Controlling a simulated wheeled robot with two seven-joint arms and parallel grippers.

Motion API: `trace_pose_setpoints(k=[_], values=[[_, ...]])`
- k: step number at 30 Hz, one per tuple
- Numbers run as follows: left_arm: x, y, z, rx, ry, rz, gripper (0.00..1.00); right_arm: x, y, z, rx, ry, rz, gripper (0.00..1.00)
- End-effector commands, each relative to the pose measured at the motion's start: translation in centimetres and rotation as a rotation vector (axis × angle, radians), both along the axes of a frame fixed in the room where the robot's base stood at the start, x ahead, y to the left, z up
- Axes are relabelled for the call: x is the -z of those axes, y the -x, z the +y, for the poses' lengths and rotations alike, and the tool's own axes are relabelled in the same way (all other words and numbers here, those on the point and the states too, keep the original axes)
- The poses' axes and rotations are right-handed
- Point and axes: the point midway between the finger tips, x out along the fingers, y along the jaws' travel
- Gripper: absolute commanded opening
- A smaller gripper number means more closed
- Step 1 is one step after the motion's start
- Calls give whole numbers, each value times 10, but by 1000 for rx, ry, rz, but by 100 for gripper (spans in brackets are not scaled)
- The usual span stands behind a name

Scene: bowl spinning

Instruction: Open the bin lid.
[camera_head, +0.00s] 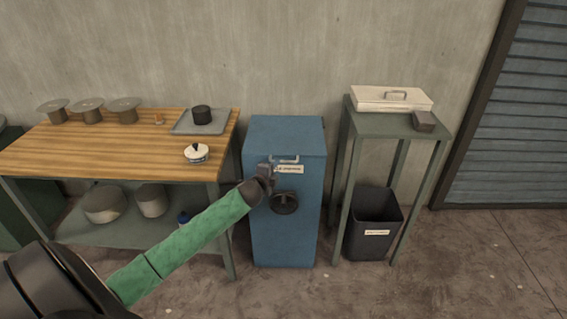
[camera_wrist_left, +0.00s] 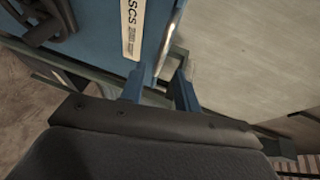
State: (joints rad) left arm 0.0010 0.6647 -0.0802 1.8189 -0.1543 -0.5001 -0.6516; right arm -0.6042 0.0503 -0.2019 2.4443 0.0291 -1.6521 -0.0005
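The blue bin (camera_head: 287,228) stands upright between the workbench and the stand. Its flat lid (camera_head: 287,135) looks shut. A pale metal handle (camera_head: 286,159) is at the lid's front edge, above a white label (camera_head: 290,169). My left gripper (camera_head: 271,166) reaches the upper front of the bin, close to the handle's left part. In the left wrist view the two fingers of this gripper (camera_wrist_left: 160,88) are spread apart. The handle (camera_wrist_left: 178,54) lies just beyond the fingertips; whether they touch it I cannot tell. My right gripper is not in view.
The wooden workbench (camera_head: 100,140) with reels and pots is left. A green stand (camera_head: 390,125) with a white box (camera_head: 391,99) and a black bin (camera_head: 372,225) underneath is right.

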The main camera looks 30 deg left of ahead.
Motion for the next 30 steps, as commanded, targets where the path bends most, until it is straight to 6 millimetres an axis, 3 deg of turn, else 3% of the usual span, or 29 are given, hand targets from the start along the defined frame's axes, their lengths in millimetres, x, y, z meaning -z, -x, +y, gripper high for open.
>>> trace_pose_setpoints(k=[15, 24, 30], values=[[8, -57, 10, 0, -2, -3, 32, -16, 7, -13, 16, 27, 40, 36], [13, -75, 11, 2, -2, -2, 32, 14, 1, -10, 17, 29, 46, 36], [14, -76, 12, 2, -2, -3, 32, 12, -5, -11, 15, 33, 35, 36]])
